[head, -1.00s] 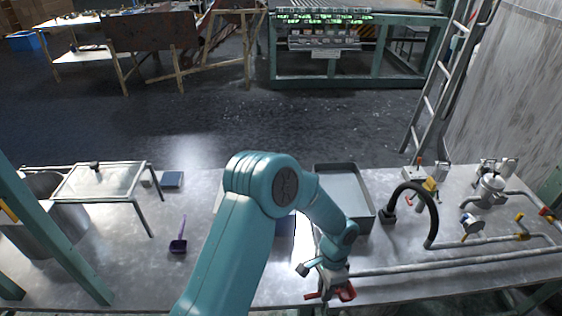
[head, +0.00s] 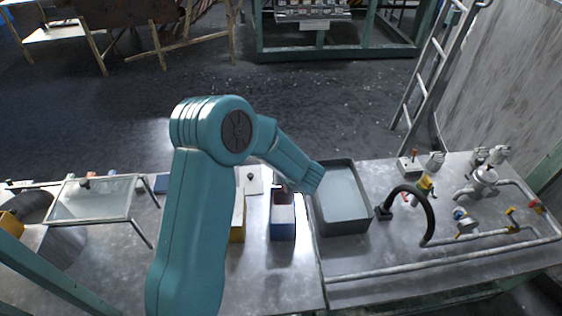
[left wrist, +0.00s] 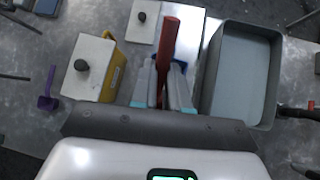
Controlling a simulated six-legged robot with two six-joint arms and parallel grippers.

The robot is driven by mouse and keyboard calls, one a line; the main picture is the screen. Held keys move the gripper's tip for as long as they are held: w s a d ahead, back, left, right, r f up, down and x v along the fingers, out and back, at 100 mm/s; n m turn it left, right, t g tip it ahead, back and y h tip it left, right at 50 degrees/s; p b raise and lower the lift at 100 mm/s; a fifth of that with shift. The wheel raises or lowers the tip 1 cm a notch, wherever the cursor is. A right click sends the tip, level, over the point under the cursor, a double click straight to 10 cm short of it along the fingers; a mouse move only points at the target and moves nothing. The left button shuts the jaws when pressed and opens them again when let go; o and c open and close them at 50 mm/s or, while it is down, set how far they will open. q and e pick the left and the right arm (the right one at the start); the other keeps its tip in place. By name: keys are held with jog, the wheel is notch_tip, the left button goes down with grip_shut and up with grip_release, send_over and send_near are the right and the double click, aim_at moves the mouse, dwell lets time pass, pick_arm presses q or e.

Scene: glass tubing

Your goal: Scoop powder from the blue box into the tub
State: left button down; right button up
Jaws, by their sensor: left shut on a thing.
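The blue box (head: 283,230) stands open on the metal bench, with pale contents in its upper part. The dark grey tub (head: 343,226) stands right of it, with a pale flat inside; it also shows in the left wrist view (left wrist: 273,77). My left gripper (left wrist: 170,85) is shut on a red handle (left wrist: 169,45), which stands up between the fingers. In the head view the gripper is over the blue box, mostly hidden behind my forearm. The handle's lower end is hidden, so I cannot tell whether it touches powder. My right gripper is not in view.
A yellow box (left wrist: 117,72) with a white, black-knobbed lid (left wrist: 93,65) stands left of the blue box. Another knobbed white lid (left wrist: 148,22) lies behind. A purple scoop (left wrist: 48,88) lies farther left. Pipes (head: 450,247) and a black hose (head: 426,205) occupy the right.

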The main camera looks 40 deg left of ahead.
pick_arm(q)
jog(key=shift+w+a+r, duration=0.15)
jog(key=shift+a+r, duration=0.15)
jog(key=shift+f, duration=0.1)
jog(key=shift+d+f+b, duration=0.25)
jog(key=shift+f+b, duration=0.1)
jog(key=shift+a+f+b, duration=0.1)
jog(key=shift+f+b, duration=0.9)
jog(key=shift+f, duration=0.5)
jog(key=shift+f+b, duration=3.2)
jog(key=shift+f, duration=0.5)
jog(key=shift+r+p, duration=3.35)
jog(key=shift+r, duration=1.3)
jog(key=shift+r+p, duration=0.15)
jog(key=shift+p, duration=0.4)
jog(key=r+g+h+p, duration=0.1)
jog(key=h+p, duration=0.1)
jog(key=p, duration=0.5)
jog(key=r+g+h, duration=0.1)
jog(key=g+h, duration=0.1)
jog(key=shift+a+r+m+g, duration=0.1)
jog(key=shift+r+m+g, duration=0.05)
jog(key=shift+m+g, duration=0.2)
jog(key=shift+r+h, duration=0.1)
jog(key=shift+h, duration=0.3)
